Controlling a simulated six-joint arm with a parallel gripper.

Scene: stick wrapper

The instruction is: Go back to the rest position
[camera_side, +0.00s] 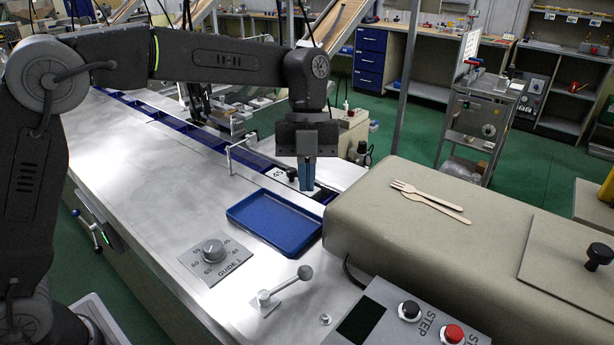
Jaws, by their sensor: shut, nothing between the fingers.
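My gripper (307,178) hangs from my arm, pointing down, near the middle of the side view. Its two blue fingers are shut together with nothing between them. It appears above the back right part of the blue tray (243,233), which looks empty. Its exact height over the metal table is hard to tell. A wooden fork (408,188) and a second wooden stick (441,200) lie on the beige machine cover (370,217), to the right of my gripper.
The metal table top (135,180) is mostly clear on the left. A guide dial (213,250), a lever (285,287) and a control panel with a black button (409,310) and a red button (453,333) stand in front. A blue-edged channel (190,140) runs along the back.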

